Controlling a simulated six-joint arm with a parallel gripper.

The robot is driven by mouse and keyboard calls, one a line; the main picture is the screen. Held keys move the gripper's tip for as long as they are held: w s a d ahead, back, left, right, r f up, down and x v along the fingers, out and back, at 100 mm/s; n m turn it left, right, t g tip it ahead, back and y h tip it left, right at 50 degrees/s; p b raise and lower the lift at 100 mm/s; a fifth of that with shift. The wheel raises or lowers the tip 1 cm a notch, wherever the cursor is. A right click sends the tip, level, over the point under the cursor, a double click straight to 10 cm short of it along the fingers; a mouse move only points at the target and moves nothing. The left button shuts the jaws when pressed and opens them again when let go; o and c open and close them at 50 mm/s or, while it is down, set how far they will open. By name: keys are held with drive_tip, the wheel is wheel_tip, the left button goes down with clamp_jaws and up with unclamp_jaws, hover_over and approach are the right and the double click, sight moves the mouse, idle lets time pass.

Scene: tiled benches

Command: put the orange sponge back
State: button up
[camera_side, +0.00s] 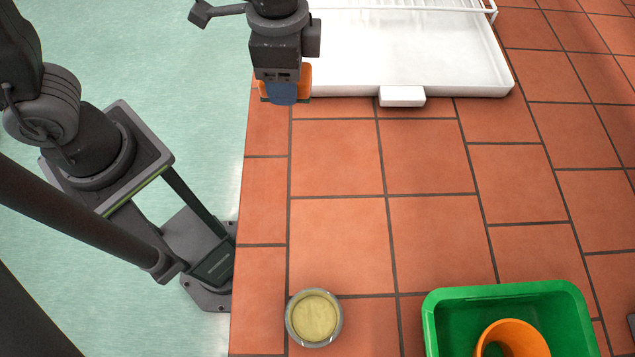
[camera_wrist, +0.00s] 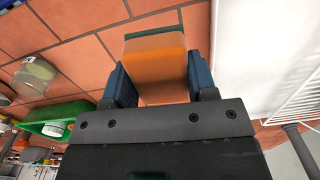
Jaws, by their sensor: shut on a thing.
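The orange sponge (camera_wrist: 158,65) is a block with a dark green layer along its far edge. My gripper (camera_side: 283,97) is shut on it, with a blue finger on each side in the wrist view. In the side view my gripper hides most of the sponge, and orange parts (camera_side: 305,78) show at either side of the fingers. The gripper is near the left edge of the tiled bench, by the near left corner of a white tray (camera_side: 345,91). I cannot tell whether the sponge touches the tiles or the tray.
The white tray has a wire rack (camera_side: 420,6) at its back and a front spout (camera_side: 402,96). A round grey tub (camera_side: 314,318) with a yellowish top stands near the front. A green bin (camera_side: 435,325) holds an orange cup (camera_side: 512,338). The middle tiles are clear.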

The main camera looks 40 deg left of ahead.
hover_over(317, 190)
wheel_tip(317, 190, down, 7)
drive_tip(key=shift+f, duration=1.75)
drive_tip(key=shift+f, duration=0.15)
drive_tip(key=shift+f, duration=0.15)
drive_tip(key=o, duration=0.9)
wheel_tip(317, 190, up, 14)
drive_tip(key=shift+w+a, duration=0.3)
drive_tip(key=shift+a, duration=0.05)
